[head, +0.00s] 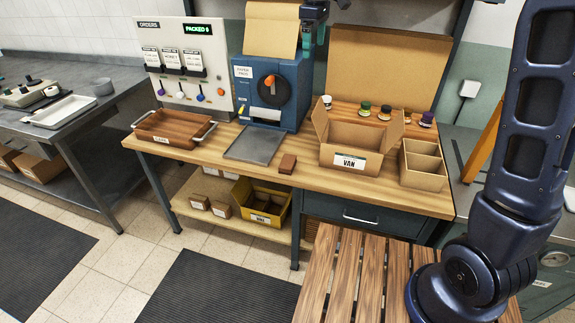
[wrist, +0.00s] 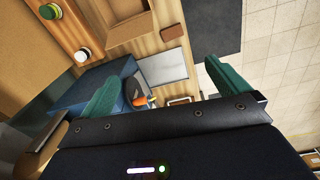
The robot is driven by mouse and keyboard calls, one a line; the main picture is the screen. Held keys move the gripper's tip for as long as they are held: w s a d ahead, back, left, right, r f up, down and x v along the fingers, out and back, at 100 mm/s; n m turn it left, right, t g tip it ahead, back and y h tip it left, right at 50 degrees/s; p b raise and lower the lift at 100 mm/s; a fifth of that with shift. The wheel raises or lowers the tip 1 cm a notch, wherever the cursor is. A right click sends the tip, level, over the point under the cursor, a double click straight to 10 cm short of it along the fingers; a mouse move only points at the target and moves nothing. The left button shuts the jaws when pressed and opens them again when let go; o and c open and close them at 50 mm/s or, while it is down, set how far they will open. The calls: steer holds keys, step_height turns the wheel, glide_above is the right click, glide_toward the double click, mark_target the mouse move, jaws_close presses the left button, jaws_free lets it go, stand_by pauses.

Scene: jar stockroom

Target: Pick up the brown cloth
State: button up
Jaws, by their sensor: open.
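The brown cloth (head: 287,163) is a small folded reddish-brown block lying on the wooden bench, just right of a grey metal plate (head: 255,146). In the wrist view the cloth (wrist: 171,32) shows beyond the fingers, near the top middle, next to the plate (wrist: 165,65). My gripper (head: 308,42) is high at the back of the bench, beside the blue machine, partly cut off by the top edge. In the wrist view its two green fingers (wrist: 163,88) are wide apart with nothing between them. The gripper is apart from the cloth.
The blue machine (head: 260,82) stands behind the plate. A cardboard box labelled VAN (head: 347,162) and a divided carton (head: 424,172) stand right of the cloth, with several jars (head: 385,112) behind. A wooden tray (head: 160,140) is at the left. Bare bench surrounds the cloth's front.

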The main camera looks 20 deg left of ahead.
steer(key=n, duration=0.2)
glide_above(288, 161)
step_height(288, 161, down, 3)
steer(key=shift+g, duration=0.3)
steer(key=f, duration=3.8)
steer(key=shift+s+a, duration=0.2)
steer(key=shift+s, duration=0.1)
steer(key=shift+w+d+f, duration=0.1)
steer(key=shift+w+f, duration=0.05)
steer(key=shift+f, duration=1.25)
steer(key=shift+w+d+f, duration=0.1)
steer(key=shift+f, duration=1.3)
steer(key=c, duration=0.8)
